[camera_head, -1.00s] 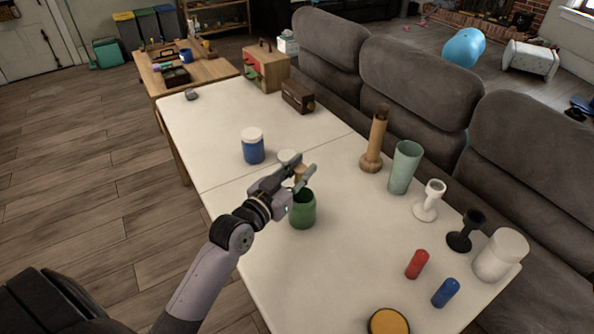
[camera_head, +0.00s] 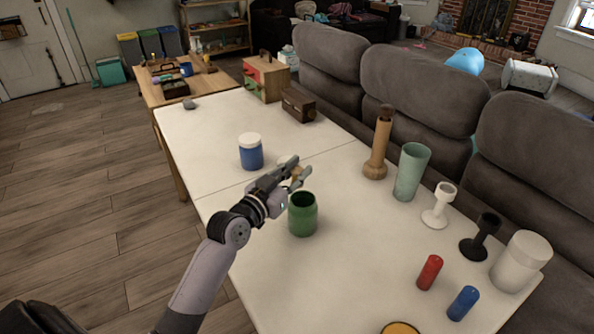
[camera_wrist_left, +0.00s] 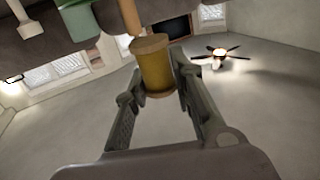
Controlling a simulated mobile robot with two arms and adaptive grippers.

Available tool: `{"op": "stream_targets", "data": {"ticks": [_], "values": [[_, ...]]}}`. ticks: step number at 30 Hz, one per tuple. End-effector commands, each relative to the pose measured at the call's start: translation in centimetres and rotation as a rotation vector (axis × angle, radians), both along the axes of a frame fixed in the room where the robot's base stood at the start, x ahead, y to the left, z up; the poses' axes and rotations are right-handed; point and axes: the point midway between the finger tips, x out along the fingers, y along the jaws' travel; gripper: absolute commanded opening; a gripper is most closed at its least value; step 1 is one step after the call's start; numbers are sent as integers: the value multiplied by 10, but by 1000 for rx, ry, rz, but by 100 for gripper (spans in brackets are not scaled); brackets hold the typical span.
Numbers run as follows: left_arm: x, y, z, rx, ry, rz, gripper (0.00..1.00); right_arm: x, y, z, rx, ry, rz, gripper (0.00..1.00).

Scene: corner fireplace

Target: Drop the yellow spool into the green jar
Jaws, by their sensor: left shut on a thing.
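The green jar (camera_head: 302,218) stands upright and open-topped on the white table. My left gripper (camera_head: 297,176) is just above and behind the jar's rim in the head view. It is shut on the yellow spool (camera_head: 298,171), which is mostly hidden by the fingers there. In the left wrist view the spool (camera_wrist_left: 152,66) shows clearly, a yellow-brown cylinder with wider ends, held between the two fingertips (camera_wrist_left: 155,85). The jar is not visible in the wrist view. My right gripper is not in view.
On the white table (camera_head: 345,270) stand a blue jar with white lid (camera_head: 251,154), a wooden candlestick (camera_head: 377,150), a pale green glass (camera_head: 410,172), white and black goblets (camera_head: 439,207), a white canister (camera_head: 520,262), and red and blue cylinders (camera_head: 429,272). A grey sofa (camera_head: 420,95) lines the back.

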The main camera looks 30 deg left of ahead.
Motion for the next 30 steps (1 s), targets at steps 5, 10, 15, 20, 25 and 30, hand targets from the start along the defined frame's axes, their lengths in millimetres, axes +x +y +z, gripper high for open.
{"op": "stream_targets", "data": {"ticks": [5,10,15,20,25,30], "values": [[0,0,-2,0,-1,0,8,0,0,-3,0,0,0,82],[0,0,-2,1,-1,0,26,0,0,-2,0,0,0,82],[0,0,-2,1,-1,0,37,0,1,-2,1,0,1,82],[0,0,-2,1,0,0,46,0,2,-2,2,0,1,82],[0,0,-2,1,0,0,46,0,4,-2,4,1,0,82],[-3,1,-3,1,0,1,46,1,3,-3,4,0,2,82]]}}
